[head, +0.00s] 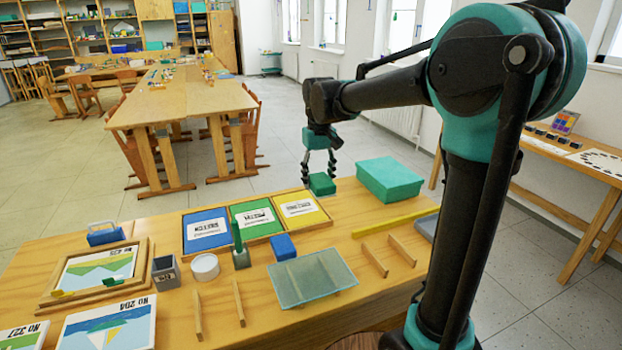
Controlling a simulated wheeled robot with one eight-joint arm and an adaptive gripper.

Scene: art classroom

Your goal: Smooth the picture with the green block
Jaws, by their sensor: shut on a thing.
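My gripper (320,170) points down near the far side of the table, with its fingers shut on a small green block (322,185). I cannot tell whether the block is just above the table or touching it. A picture of green hills (88,272) lies in a wooden frame (141,262) at the left, well away from my gripper. An unframed picture marked "No 204" (92,334) lies in front of it. Another marked "No 327" (20,340) is partly cut off at the lower left.
A larger green box (389,179) stands right of the block. Blue (205,245), green (255,230) and yellow (301,222) trays lie left. A glassy panel (312,278), blue block (282,247), round white container (205,266) and wooden strips (239,302) occupy the middle.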

